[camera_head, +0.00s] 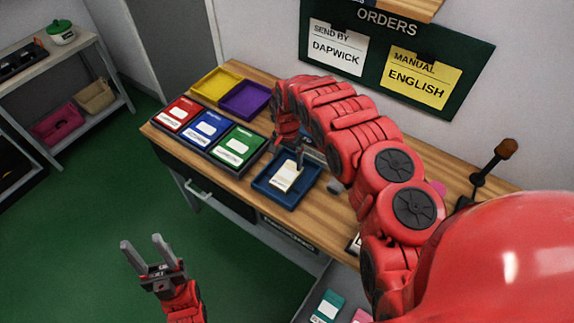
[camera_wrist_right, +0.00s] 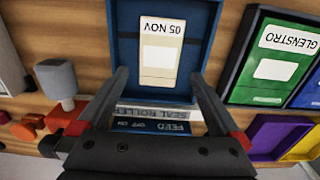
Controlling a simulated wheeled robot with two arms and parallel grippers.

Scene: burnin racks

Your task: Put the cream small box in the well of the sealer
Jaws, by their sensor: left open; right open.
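The cream small box (camera_head: 285,176), with a white label, lies in a blue tray-like well (camera_head: 262,185). In the right wrist view the box (camera_wrist_right: 162,55) reads "05 NOV", and the blue well (camera_wrist_right: 205,20) surrounds it. Beside the well is a sealer panel (camera_wrist_right: 150,127) reading "FEED", "OFF", "ON" and "SEAL ROLLER". My right gripper (camera_head: 290,152) is open over the well's back side, its fingers on either side of the box's near end in the wrist view, apart from it. My left gripper (camera_head: 141,241) is open and empty over the floor.
Red, blue and green labelled boxes (camera_head: 238,147) stand left of the well. Yellow (camera_head: 216,83) and purple (camera_head: 245,99) trays lie behind them. A lever (camera_head: 492,168) stands at the table's right. A grey knob (camera_wrist_right: 55,78) is near the well. Shelves are at far left.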

